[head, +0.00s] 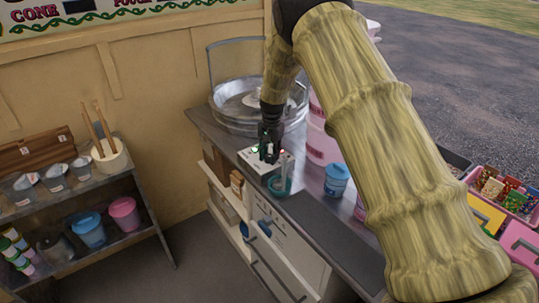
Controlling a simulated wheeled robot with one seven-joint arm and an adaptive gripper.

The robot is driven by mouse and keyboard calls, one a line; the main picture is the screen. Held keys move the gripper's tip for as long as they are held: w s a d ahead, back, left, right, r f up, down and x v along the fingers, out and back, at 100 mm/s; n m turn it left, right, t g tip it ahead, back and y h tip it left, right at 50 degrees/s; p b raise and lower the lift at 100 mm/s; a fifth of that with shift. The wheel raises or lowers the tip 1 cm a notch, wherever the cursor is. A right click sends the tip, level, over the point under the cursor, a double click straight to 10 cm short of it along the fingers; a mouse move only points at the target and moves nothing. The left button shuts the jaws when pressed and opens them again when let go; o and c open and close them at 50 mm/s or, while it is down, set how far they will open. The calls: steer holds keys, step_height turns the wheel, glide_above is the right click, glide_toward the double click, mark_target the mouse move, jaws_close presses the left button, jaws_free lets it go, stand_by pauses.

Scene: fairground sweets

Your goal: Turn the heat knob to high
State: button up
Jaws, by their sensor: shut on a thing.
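A white control box (256,164) stands on the metal counter in front of the round metal pan (232,122). A small green spot and a small red spot show near its top. My gripper (268,158) reaches down onto the top of this box and is shut on the heat knob. The fingers hide the knob, so its pointer and its setting cannot be read from here.
A blue tub (336,180) and pink tubs (321,147) stand to the right on the counter (312,212). A shelf (148,193) with jars and scoops is at the left.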

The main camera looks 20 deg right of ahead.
steer(key=o, duration=1)
steer(key=r, duration=1.2)
steer(key=shift+s+d, duration=0.2)
